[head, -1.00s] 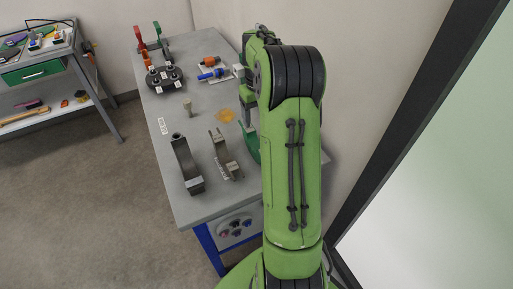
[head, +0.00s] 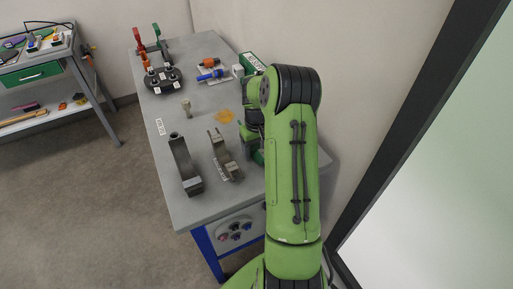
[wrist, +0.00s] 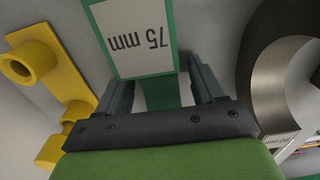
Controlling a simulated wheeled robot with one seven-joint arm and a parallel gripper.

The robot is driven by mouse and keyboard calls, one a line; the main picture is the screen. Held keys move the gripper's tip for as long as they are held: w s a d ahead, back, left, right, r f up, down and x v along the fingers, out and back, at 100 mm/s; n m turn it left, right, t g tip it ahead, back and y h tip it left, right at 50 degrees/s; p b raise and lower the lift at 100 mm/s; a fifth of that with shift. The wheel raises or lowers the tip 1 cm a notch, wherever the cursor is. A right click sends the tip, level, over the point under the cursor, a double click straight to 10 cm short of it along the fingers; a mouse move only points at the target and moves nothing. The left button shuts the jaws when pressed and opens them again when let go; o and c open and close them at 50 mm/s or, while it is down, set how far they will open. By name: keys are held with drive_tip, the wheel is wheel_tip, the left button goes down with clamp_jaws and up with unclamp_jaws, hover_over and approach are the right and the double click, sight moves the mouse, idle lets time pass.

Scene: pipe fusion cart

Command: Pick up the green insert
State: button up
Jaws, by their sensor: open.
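The green insert (wrist: 163,90) carries a white label reading "75 mm", upside down in the wrist view. Its green body shows between the two dark fingers of my gripper (wrist: 163,78), which are open on either side of it. I cannot tell whether either finger touches it. In the head view the arm hides most of the insert; a bit of green (head: 259,157) shows beside the arm at the table's right side.
A grey curved clamp piece (wrist: 265,75) stands close on the right in the wrist view, a yellow part (wrist: 55,75) on the left. On the table (head: 210,205) are two grey curved pieces (head: 184,163) (head: 226,158). A green box (head: 254,62) stands at the back.

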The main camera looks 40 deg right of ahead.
clamp_jaws()
